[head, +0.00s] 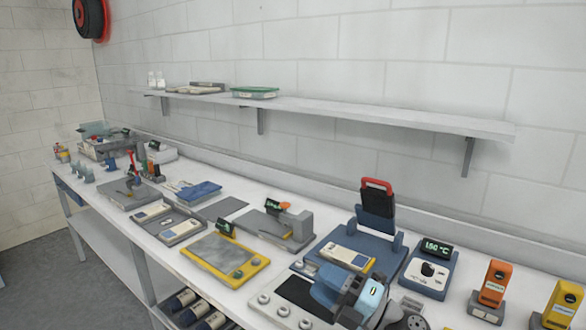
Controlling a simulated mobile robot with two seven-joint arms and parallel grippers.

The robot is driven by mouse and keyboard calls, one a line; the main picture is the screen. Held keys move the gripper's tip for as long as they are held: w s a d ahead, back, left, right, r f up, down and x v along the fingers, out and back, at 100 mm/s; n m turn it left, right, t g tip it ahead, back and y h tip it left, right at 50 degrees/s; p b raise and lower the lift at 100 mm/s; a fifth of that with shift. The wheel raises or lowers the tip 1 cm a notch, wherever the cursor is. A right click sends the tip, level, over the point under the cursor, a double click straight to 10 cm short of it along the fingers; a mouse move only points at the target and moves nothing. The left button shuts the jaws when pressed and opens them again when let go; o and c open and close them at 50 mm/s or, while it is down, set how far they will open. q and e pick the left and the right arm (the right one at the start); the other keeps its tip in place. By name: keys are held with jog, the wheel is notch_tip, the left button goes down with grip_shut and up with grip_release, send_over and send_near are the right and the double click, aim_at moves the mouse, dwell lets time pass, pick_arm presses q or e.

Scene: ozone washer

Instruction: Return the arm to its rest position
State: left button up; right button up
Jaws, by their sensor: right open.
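My right gripper (333,286) is at the bottom, right of centre, in the head view. It is dark with light blue parts, and its jaws are open, with nothing seen between them. It shows in front of a pale device with a black plate and round knobs (285,311); I cannot tell the height between them. Behind it is a blue device with a white panel (346,258) and an upright black part with a red handle (377,200). My left gripper is not in view.
A long white bench (170,254) carries several devices, including a yellow-framed one (226,258), a blue unit with a green display (430,271) and orange (495,284) and yellow (563,305) handhelds. A wall shelf (350,109) runs above. Dark cylinders (195,312) lie under the bench. Open floor (42,270) is at left.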

jog(key=s+d+f+m+t+h, duration=0.2)
jog(key=s+d+f+m+h, duration=0.3)
jog(key=d+m+h, duration=0.55)
jog(key=s+d+f+m+t+h, duration=0.2)
jog(key=s+d+f+m+h, duration=0.4)
jog(key=m, duration=0.8)
jog(key=s+d+f+m+g+h, duration=0.1)
jog(key=s+f+m+g, duration=0.1)
jog(key=s+f+g, duration=0.35)
jog(key=s+d+f+m+g, duration=0.1)
jog(key=s+f+g, duration=0.1)
jog(key=s, duration=0.6)
jog(key=s+d+f+m+g+h, duration=0.1)
jog(key=s+d+f+m+g, duration=0.1)
jog(key=s+f+g, duration=0.35)
jog(key=w+a+f+n+t+y+p, duration=0.1)
jog(key=w+a+t+y+p, duration=0.2)
jog(key=w+a+t+p, duration=0.2)
jog(key=a+t+p, duration=0.2)
jog(key=t+p, duration=0.2)
jog(key=p, duration=0.1)
jog(key=shift+f, duration=0.15)
